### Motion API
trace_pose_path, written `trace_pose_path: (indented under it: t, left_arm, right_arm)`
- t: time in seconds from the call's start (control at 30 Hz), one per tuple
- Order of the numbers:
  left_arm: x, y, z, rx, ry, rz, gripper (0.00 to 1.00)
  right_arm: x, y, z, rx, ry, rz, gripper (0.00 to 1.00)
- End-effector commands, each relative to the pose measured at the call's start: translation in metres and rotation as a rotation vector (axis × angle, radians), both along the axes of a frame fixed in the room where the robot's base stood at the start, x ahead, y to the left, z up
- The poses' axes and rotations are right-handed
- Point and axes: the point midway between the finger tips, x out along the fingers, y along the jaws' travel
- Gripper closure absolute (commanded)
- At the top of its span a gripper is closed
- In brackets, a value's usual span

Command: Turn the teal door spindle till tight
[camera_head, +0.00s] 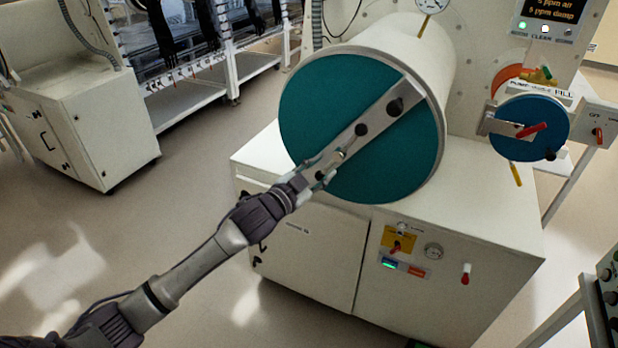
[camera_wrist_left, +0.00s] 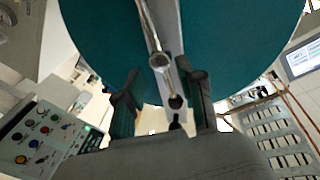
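The large round teal door (camera_head: 318,98) is at the end of the white cylindrical chamber. A flat metal bar (camera_head: 383,113) crosses it diagonally, with a dark spindle knob (camera_head: 362,129) near the middle and another black knob at its upper right. My left gripper (camera_head: 322,174) is at the bar's lower-left end. I see no clear contact between fingers and rod. My right gripper does not show.
A smaller blue round door (camera_head: 545,112) with a red handle is at the right. The white cabinet (camera_head: 480,215) below carries switches and a gauge. A white cabinet (camera_head: 110,125) stands at the left. The floor (camera_head: 190,190) between is clear.

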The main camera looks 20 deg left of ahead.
Motion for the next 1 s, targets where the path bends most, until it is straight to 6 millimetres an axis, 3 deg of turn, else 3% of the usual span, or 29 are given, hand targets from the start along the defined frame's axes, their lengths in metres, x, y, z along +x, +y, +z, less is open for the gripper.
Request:
trace_pose_path:
  t: [0.1,0.3,1.0]
  left_arm:
    - [-0.023,0.007,-0.001,0.002,0.002,-0.001,0.62]
    - [-0.042,0.014,-0.001,0.001,0.002,0.001,0.62]
    - [-0.045,0.014,0.0,0.0,0.0,0.0,0.62]
  right_arm:
    - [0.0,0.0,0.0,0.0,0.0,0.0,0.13]
    - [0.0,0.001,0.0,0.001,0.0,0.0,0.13]
    - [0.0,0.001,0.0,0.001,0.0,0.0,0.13]
